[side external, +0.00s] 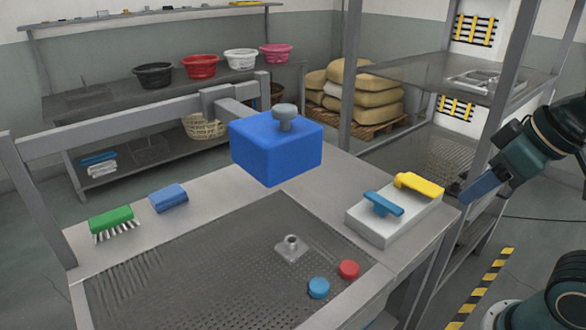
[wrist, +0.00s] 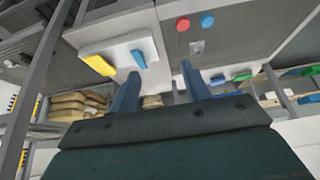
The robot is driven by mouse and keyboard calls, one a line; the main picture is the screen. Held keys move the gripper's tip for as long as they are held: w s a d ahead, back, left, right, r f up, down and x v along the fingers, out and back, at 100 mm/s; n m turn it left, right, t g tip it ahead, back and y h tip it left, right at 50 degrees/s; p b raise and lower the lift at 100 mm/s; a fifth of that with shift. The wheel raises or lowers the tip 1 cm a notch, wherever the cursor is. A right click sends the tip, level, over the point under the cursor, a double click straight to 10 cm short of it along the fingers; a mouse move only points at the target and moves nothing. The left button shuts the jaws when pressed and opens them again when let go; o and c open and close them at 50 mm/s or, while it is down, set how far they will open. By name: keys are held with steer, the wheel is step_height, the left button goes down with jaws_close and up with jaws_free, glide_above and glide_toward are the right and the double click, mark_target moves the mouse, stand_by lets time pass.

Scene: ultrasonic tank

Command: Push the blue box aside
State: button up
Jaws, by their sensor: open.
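The blue box (side external: 268,156) is a rounded block with a grey knob (side external: 285,117) on top. In the side external view it appears raised over the back of the tank table, in front of a grey beam; what supports it is unclear. I cannot make it out for sure in the wrist view. My gripper (side external: 472,194) is at the right, beyond the table's right edge and well apart from the box. Its two fingers are apart and empty in the wrist view (wrist: 160,70).
A white tray (side external: 372,230) with a blue and a yellow handled piece lies between my gripper and the box. A blue cap (side external: 319,288), a red cap (side external: 349,269), a green brush (side external: 111,219) and a blue sponge (side external: 168,197) are around the tank. A grey post (side external: 350,80) stands behind.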

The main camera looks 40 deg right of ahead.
steer(key=shift+w+r, duration=0.15)
steer(key=shift+w, duration=0.05)
steer(key=c, duration=0.9)
steer(key=shift+w+a+r, duration=0.15)
steer(key=shift+w+a, duration=0.05)
steer(key=shift+w, duration=0.1)
jaws_close()
steer(key=w+d+r+y, duration=0.1)
steer(key=w+r+y, duration=0.1)
steer(key=w, duration=0.8)
steer(key=w+d+r+n+g+y, duration=0.1)
steer(key=w+d+r+y, duration=0.1)
steer(key=w, duration=0.8)
steer(key=shift+w+r+y, duration=0.35)
steer(key=shift+r+y, duration=0.2)
steer(key=shift+y, duration=0.35)
